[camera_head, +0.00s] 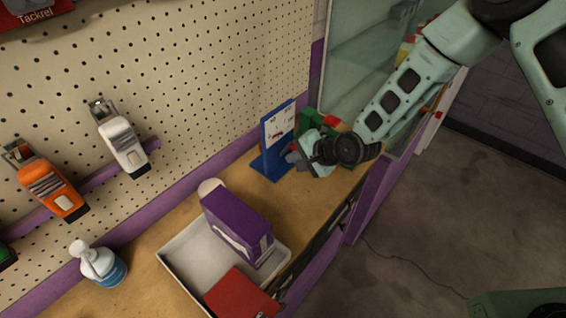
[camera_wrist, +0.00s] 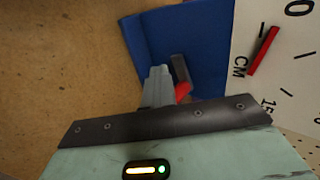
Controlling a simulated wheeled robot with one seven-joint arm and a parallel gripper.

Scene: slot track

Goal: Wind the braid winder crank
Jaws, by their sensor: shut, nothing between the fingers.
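A blue stand (camera_head: 265,165) with a white marked panel (camera_head: 280,122) stands upright on the wooden counter. In the wrist view the blue part (camera_wrist: 205,35) lies beyond my fingertips, and the white face (camera_wrist: 262,85) shows "CM", numbers and a red pointer (camera_wrist: 264,50). My gripper (camera_head: 295,157) is just right of the stand, its fingers pointing toward it. In the wrist view my gripper (camera_wrist: 168,72) is shut and empty. A small red bit (camera_wrist: 183,91) shows by the fingers; I cannot tell what it belongs to. No crank is clearly visible; my gripper hides part of the area.
A green and red object (camera_head: 318,124) sits behind my gripper, partly hidden. A white tray (camera_head: 180,258) holds a purple box (camera_head: 238,225) and a red item (camera_head: 240,293). A bottle (camera_head: 98,266) stands left. A glass cabinet (camera_head: 350,55) rises behind my arm. Counter between tray and stand is mostly clear.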

